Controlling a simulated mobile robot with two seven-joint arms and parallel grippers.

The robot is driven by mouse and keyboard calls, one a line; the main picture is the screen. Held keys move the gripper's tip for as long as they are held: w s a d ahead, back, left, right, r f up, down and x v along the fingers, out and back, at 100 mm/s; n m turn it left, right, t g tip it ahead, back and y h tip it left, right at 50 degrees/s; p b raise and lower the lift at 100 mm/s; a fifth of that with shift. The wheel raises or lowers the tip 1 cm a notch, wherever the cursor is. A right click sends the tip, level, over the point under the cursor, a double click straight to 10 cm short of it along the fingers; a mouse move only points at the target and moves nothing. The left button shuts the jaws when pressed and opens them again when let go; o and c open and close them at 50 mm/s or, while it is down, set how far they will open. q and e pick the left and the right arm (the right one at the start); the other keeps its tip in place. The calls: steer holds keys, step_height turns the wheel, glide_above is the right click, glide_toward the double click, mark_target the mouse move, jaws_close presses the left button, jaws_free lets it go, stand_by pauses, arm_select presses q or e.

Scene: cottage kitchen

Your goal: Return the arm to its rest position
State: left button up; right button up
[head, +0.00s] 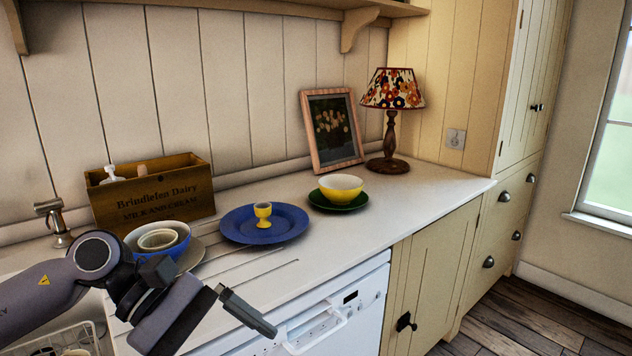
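My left arm comes in from the left, in front of the counter's near edge. My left gripper (250,314) points to the lower right, in front of the white dishwasher. It stands apart from the dishes, and nothing shows held in it. I see its fingers from the side, so the gap between them is hidden. My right gripper is not in view.
A blue bowl (177,247) with smaller bowls inside sits close behind my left arm. A blue plate (235,232) bears a yellow egg cup (263,214). A yellow bowl (341,187), wooden crate (150,197), picture frame (331,129) and lamp (391,118) stand farther back. The counter's right end is clear.

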arm_select(q)
steer(key=d+r+n+t+h, duration=0.25)
steer(key=d+n+h, duration=0.45)
steer(key=n+h, duration=0.45)
steer(key=w+a+f+n+t+y, duration=0.1)
steer(key=a+f+n+t+y, duration=0.35)
steer(key=n, duration=0.75)
steer(key=w+a+f+n+t+y+p, duration=0.1)
steer(key=w+a+f+n+t+y, duration=0.1)
steer(key=f+n+t+y, duration=0.65)
steer(key=w+a+f+n+t+y, duration=0.1)
steer(key=a+f+n+t, duration=0.25)
steer(key=n, duration=1.15)
steer(key=s+a+f+n+g+y, duration=0.3)
steer(key=s+f+n, duration=0.3)
steer(key=f, duration=0.3)
steer(key=s+a+f+n+g+y, duration=0.2)
steer(key=s+a+f+n+y, duration=0.1)
steer(key=s+f+n, duration=0.3)
step_height(320, 180, down, 3)
steer(key=shift+s+a+r+n+g, duration=0.1)
steer(key=shift+s+a+n+g, duration=0.25)
steer(key=shift+s, duration=0.45)
